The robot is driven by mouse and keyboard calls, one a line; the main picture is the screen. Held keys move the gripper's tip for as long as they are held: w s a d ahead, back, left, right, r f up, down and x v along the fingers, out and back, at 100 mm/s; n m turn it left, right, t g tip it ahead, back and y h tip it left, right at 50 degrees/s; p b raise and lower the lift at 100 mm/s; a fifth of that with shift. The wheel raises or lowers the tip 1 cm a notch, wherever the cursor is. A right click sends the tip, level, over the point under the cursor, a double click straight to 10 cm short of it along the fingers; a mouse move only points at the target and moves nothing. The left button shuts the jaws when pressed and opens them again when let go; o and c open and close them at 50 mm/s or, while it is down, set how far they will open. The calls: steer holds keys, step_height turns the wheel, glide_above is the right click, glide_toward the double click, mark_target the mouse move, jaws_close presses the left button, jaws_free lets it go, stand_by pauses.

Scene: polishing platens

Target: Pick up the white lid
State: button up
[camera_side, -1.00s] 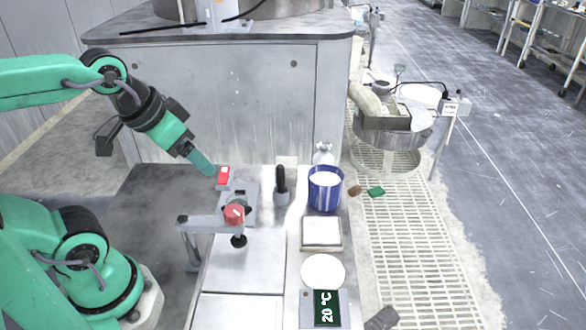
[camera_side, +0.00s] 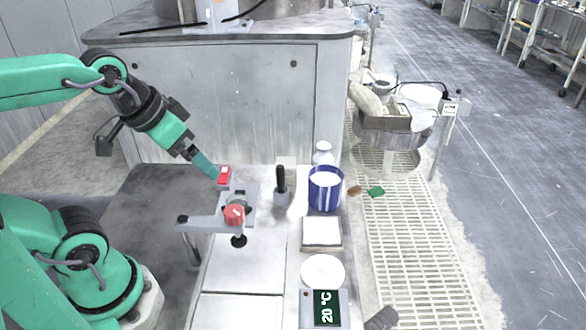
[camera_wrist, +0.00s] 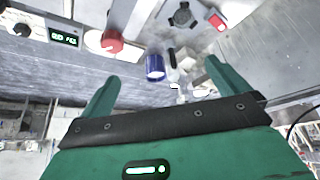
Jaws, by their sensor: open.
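A flat, round white disc (camera_side: 323,271), which looks like the white lid, lies on the bench just behind the digital display. Part of it shows in the wrist view (camera_wrist: 94,41), beside the display. A blue container (camera_side: 325,195) with a white top stands further back; I cannot tell whether that top is a lid. My gripper (camera_side: 208,168) is above the back left of the bench, well apart from the disc. Its two teal fingers (camera_wrist: 163,84) are spread in the wrist view, with nothing between them.
A red knob (camera_side: 234,214) on a grey fixture stands between my gripper and the disc. A black-handled tool (camera_side: 281,182), a white square tray (camera_side: 321,233) and the display (camera_side: 327,309) share the bench. The front left bench panels (camera_side: 245,268) are clear.

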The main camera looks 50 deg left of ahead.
steer(key=shift+w, duration=0.1)
steer(key=n+g, duration=0.4)
steer(key=g, duration=0.2)
glide_above(323, 262)
step_height(323, 262, down, 16)
steer(key=shift+a+f, duration=0.1)
steer(key=shift+f, duration=0.05)
steer(key=shift+f+n, duration=0.25)
steer(key=shift+n, duration=0.05)
steer(key=shift+f, duration=0.1)
steer(key=shift+f, duration=1.2)
steer(key=shift+f, duration=0.1)
